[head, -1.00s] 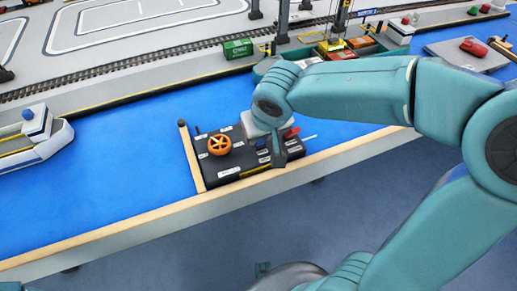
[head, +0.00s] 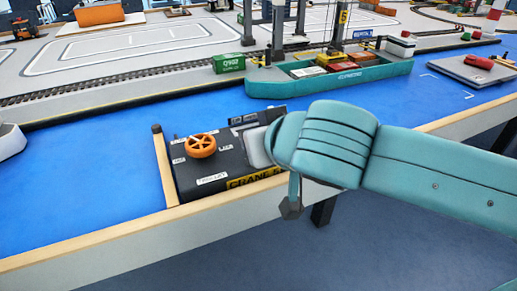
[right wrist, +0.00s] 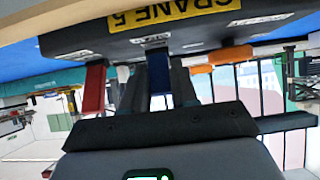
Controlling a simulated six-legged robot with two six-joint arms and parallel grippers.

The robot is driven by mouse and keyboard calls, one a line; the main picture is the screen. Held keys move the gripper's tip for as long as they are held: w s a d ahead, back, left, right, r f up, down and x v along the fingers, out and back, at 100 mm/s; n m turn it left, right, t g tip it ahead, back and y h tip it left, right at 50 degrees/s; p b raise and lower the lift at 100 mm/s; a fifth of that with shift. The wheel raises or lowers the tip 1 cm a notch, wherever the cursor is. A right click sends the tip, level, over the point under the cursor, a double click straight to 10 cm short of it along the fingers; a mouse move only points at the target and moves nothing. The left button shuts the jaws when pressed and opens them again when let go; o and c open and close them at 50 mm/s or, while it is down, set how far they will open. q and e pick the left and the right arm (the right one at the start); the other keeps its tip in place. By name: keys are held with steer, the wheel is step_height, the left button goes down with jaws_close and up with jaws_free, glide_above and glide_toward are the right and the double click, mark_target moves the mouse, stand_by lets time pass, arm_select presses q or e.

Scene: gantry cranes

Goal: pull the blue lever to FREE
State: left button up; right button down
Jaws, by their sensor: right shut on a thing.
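The blue lever (right wrist: 158,80) shows in the right wrist view, sticking out from the dark CRANE 5 control box, which appears upside down there. The dark fingers of my right gripper (right wrist: 157,68) lie on both sides of the lever and are shut on it. In the head view the control box (head: 215,184) stands at the table's front edge. My right wrist covers its right end, hiding the lever and fingertips. The FREE label cannot be read. My left gripper is in neither view.
A red lever (right wrist: 94,88) stands close beside my right gripper, and an orange part (right wrist: 230,56) is on its other side. An orange handwheel (head: 201,146) tops the box. A wooden strip (head: 165,165) borders its left. A teal ship (head: 330,78) lies behind.

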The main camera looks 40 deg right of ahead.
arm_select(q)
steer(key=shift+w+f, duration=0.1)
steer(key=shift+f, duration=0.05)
arm_select(e)
steer(key=shift+f, duration=0.3)
steer(key=c, duration=1)
jaws_free()
steer(key=shift+a, duration=0.1)
steer(key=shift+o, duration=0.2)
steer(key=shift+w, duration=0.2)
steer(key=shift+s+r, duration=0.35)
steer(key=shift+r, duration=0.05)
arm_select(q)
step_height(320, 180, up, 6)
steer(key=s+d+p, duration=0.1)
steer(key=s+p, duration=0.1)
steer(key=p, duration=0.5)
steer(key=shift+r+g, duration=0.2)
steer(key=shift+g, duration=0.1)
arm_select(e)
steer(key=v, duration=1.5)
steer(key=shift+s, duration=0.3)
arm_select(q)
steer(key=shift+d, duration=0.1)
